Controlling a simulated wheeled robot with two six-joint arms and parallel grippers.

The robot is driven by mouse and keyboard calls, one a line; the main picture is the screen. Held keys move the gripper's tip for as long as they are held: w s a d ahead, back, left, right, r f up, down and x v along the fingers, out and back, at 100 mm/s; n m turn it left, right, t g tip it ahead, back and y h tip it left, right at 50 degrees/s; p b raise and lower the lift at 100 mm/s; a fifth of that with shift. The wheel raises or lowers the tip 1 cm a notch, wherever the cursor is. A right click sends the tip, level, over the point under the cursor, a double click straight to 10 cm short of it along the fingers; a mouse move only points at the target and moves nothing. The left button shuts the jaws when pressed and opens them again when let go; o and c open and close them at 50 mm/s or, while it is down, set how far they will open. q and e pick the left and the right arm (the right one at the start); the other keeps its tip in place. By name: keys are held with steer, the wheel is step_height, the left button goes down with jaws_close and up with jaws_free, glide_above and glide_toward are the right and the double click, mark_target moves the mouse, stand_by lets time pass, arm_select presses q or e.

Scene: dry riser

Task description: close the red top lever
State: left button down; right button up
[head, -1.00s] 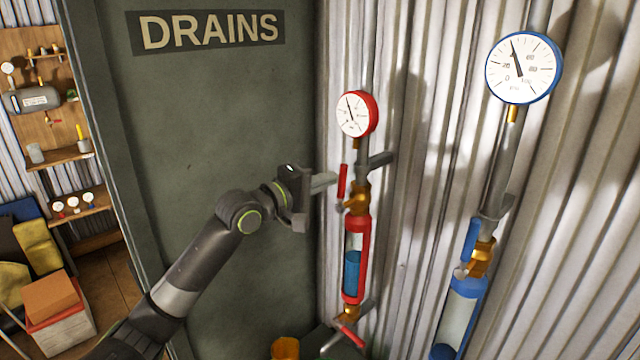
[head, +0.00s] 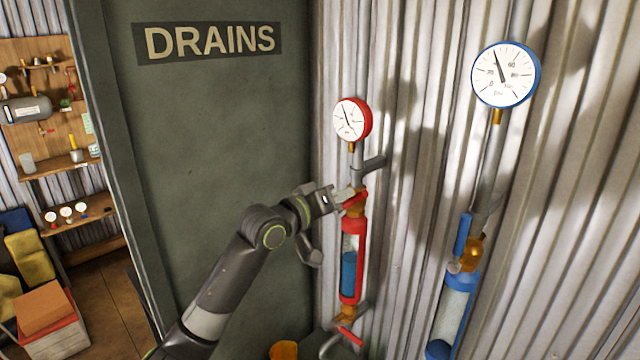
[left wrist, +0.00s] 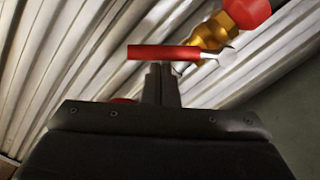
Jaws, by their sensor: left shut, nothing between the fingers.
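The red top lever (head: 354,197) is on a brass valve (head: 356,209) below the red-rimmed gauge (head: 351,119). It lies across the pipe, partly hidden by my left gripper (head: 341,196). In the left wrist view the red lever (left wrist: 158,52) runs sideways from the brass valve (left wrist: 212,32). My left gripper's fingers (left wrist: 161,84) are shut and empty, with their tips at the lever's edge. They look in contact, but I cannot be certain. My right gripper is not in view.
Below is a red-framed sight tube (head: 349,270) with blue liquid, and a lower red lever (head: 349,336). To the right stands a blue riser with a blue lever (head: 463,234) and a blue gauge (head: 506,75). A green DRAINS panel (head: 220,120) is on the left.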

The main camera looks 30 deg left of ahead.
arm_select(q)
steer(key=m, duration=0.1)
steer(key=d+f+m, duration=0.1)
steer(key=shift+s+d+f+m+b, duration=0.2)
steer(key=shift+d+f+m+b, duration=0.1)
steer(key=shift+m+b, duration=0.1)
steer(key=m, duration=0.1)
steer(key=d+f+m, duration=0.1)
steer(key=f+m+b, duration=0.1)
steer(key=shift+s+d+f+m, duration=0.15)
steer(key=shift+s+f+m, duration=0.05)
steer(key=shift+s+m, duration=0.1)
steer(key=shift+f, duration=0.1)
stand_by(0.4)
